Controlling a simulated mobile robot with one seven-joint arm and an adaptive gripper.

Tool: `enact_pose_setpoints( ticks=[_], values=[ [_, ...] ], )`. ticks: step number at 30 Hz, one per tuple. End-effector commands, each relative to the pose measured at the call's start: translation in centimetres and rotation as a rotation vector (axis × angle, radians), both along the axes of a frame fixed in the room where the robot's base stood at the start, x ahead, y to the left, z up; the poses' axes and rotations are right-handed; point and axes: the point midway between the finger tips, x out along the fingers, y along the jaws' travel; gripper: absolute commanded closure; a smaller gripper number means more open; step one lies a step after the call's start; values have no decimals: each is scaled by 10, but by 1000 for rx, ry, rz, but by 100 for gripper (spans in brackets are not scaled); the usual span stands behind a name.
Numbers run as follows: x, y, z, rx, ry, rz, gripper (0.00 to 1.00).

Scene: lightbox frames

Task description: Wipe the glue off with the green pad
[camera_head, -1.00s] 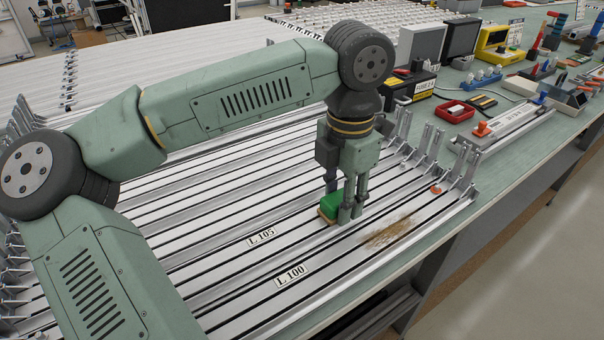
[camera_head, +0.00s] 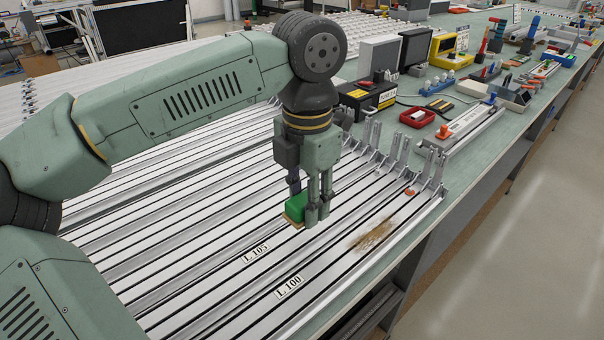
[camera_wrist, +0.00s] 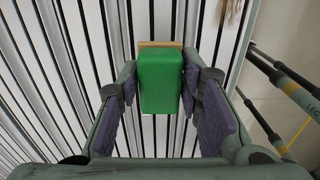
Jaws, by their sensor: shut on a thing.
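The green pad (camera_head: 296,204) is a green block with a tan layer along its lower edge. My gripper (camera_head: 308,212) is shut on it, one finger on each side, and points down over the slatted metal rails. The wrist view shows the pad (camera_wrist: 160,82) between the dark finger pads. I cannot tell whether the pad touches the rails. The glue (camera_head: 372,235) is a brown streaky smear across the rails, right of the pad and apart from it. Part of the glue (camera_wrist: 232,10) shows at the wrist view's top edge.
Labels L.105 (camera_head: 255,253) and L.100 (camera_head: 289,287) mark the rails. Upright metal brackets (camera_head: 437,168) and a small orange-red piece (camera_head: 410,192) stand beyond the glue. A red tray (camera_head: 417,117) and a black box (camera_head: 368,98) lie farther back. The bench's front edge is at right.

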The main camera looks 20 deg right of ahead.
Motion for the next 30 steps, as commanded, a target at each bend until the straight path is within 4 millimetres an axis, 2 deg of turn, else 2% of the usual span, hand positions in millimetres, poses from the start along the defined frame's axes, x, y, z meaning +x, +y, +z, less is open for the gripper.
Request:
enact_pose_setpoints(
  ticks=[3,10,30],
  values=[
    [-2,-2,15,1,-2,-2,93],
    [-5,-4,31,0,0,-4,93],
    [-5,-5,31,0,0,-6,93]
  ],
)
